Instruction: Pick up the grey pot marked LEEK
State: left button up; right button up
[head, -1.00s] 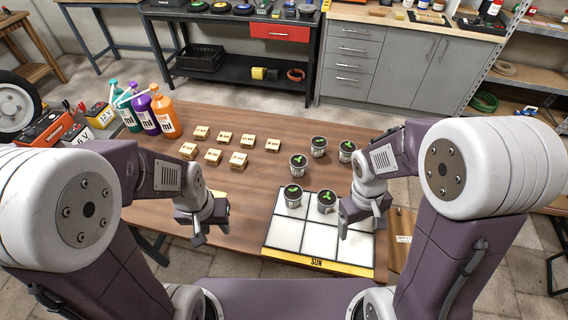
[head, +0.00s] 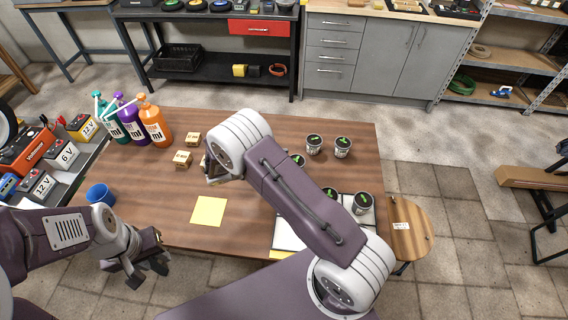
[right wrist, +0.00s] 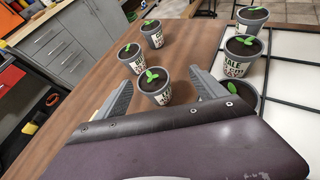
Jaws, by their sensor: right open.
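Several grey pots with green seedlings stand on the wooden table. In the head view, two stand at the back right (head: 314,144) (head: 342,147), one is partly behind my right arm, and two more (head: 330,195) (head: 362,203) stand at the tray. In the right wrist view, my right gripper (right wrist: 161,76) is open, with a grey pot (right wrist: 155,88) showing between its fingers; its label is partly hidden. Pots at right (right wrist: 240,55) read KALE. I cannot make out LEEK on any pot. My left gripper (head: 138,270) is beyond the table's front left edge; its jaw opening is unclear.
A white tray (head: 286,238) is partly hidden by my right arm. Batteries (head: 40,185) stand on a side cart. The table's middle front is mostly clear.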

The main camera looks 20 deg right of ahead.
aim_at(302, 160)
jog(key=shift+w+a+f+n+t, duration=0.15)
jog(key=shift+a+f+n+t, duration=0.1)
jog(key=shift+f+n, duration=0.2)
jog(key=shift+w+a+f+n+t, duration=0.15)
jog(key=shift+a+f+n+t, duration=0.1)
jog(key=shift+f+n, duration=0.15)
jog(key=shift+w+a+f+t+h, duration=0.2)
jog(key=shift+f+t+h, duration=0.1)
jog(key=shift+h, duration=0.1)
jog(key=p+x, duration=0.1)
jog(key=x, duration=0.2)
jog(key=shift+d, duration=0.35)
jog(key=shift+d+f, duration=0.15)
jog(key=shift+d, duration=0.05)
jog(key=p+x, duration=0.1)
jog(key=x, duration=0.3)
jog(key=shift+w+d, duration=0.15)
jog(key=shift+d, duration=0.35)
jog(key=c, duration=1.6)
